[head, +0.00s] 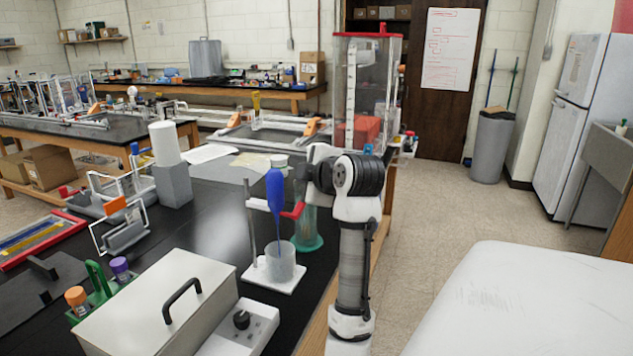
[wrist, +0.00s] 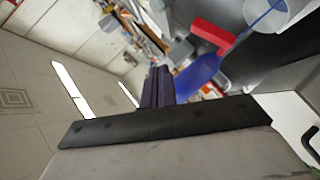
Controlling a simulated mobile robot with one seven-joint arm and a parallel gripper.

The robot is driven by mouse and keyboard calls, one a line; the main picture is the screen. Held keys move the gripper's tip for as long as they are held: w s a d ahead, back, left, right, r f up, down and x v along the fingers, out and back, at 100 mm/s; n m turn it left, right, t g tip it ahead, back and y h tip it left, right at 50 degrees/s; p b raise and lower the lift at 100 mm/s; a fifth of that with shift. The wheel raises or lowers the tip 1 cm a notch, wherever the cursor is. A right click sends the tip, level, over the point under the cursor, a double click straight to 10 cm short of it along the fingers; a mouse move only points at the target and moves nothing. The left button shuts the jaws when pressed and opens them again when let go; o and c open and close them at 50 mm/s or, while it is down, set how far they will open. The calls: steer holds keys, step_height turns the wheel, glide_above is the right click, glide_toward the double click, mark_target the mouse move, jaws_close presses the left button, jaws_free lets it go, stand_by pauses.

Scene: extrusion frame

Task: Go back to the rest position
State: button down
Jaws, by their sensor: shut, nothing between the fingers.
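My gripper (wrist: 158,84) shows in the wrist view as two dark fingers pressed together, with nothing between them. In the head view my arm stands upright at the table's right edge and bends toward the bench. The gripper's fingers cannot be made out there, hidden by the arm's joint. A blue tapered tool (head: 275,195) stands upright beside the arm, by a red clamp (head: 294,211) and over a clear beaker (head: 281,262). The wrist view shows the blue tool (wrist: 200,74) and red clamp (wrist: 213,35) just beyond the fingers.
A grey lidded box (head: 150,300) with a black handle sits front left on the black bench (head: 215,235). A clear cabinet (head: 372,90) with a red top stands behind my arm. A white surface (head: 520,300) is front right. Open floor (head: 440,200) lies to the right.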

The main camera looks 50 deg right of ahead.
steer(key=s+r+b, duration=0.3)
steer(key=s+r, duration=0.4)
steer(key=shift+s, duration=0.15)
